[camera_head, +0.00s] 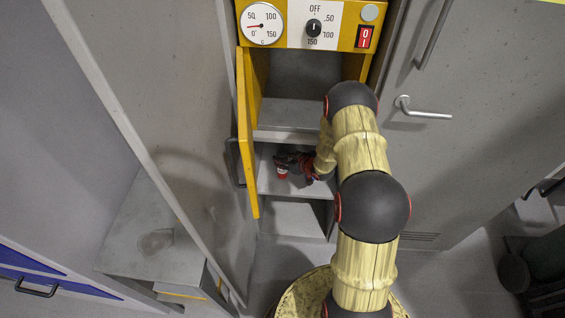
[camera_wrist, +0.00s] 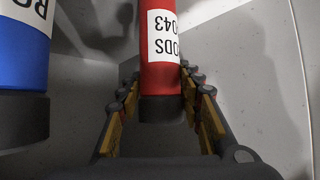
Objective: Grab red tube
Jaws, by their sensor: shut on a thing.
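The red tube (camera_wrist: 160,76) has a white label and a dark end cap. In the wrist view it lies between the two fingers of my gripper (camera_wrist: 158,100), which are shut on it. In the head view my gripper (camera_head: 298,163) reaches into the open cabinet at the middle shelf, and a small red part of the tube (camera_head: 282,173) shows beside it. Whether the tube rests on the shelf or is lifted is unclear.
A blue tube (camera_wrist: 20,55) with a dark cap stands close on the left in the wrist view. The yellow cabinet door (camera_head: 247,135) is open on the left. A control panel with gauge and knob (camera_head: 314,28) is above. A grey door with a handle (camera_head: 425,112) is at right.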

